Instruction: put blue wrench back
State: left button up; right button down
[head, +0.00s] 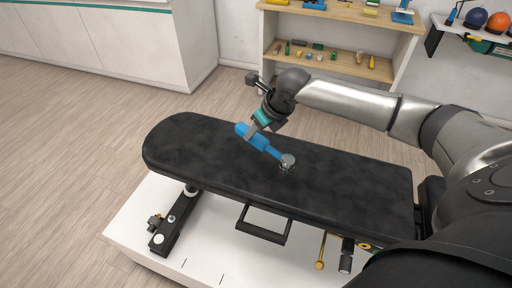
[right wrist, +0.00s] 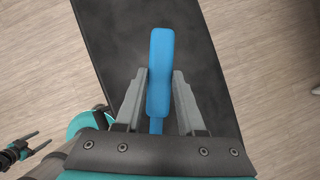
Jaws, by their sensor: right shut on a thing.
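The blue wrench (head: 258,141) has a long blue handle and a round silver head, which points to the lower right in the head view. My right gripper (head: 251,132) is shut on its blue handle. In the right wrist view the handle (right wrist: 160,75) runs between the two fingers of my right gripper (right wrist: 160,88). The wrench is over the black padded bench top (head: 340,180); I cannot tell whether it touches it. My left gripper (right wrist: 37,142) shows small at the lower left of the right wrist view, its fingers apart and empty. It is outside the head view.
The bench top is otherwise bare. A wooden shelf unit (head: 345,70) with small tools and blocks stands at the back wall. A white cabinet (head: 120,45) stands at the back left. The floor between is clear.

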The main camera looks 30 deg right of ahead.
aim_at(271, 147)
notch_tip(271, 147, down, 6)
jog(key=shift+r+b, duration=0.1)
jog(key=shift+b, duration=0.35)
jog(key=c, duration=0.5)
grip_release()
jog(key=p+v, duration=0.2)
jog(key=v, duration=1)
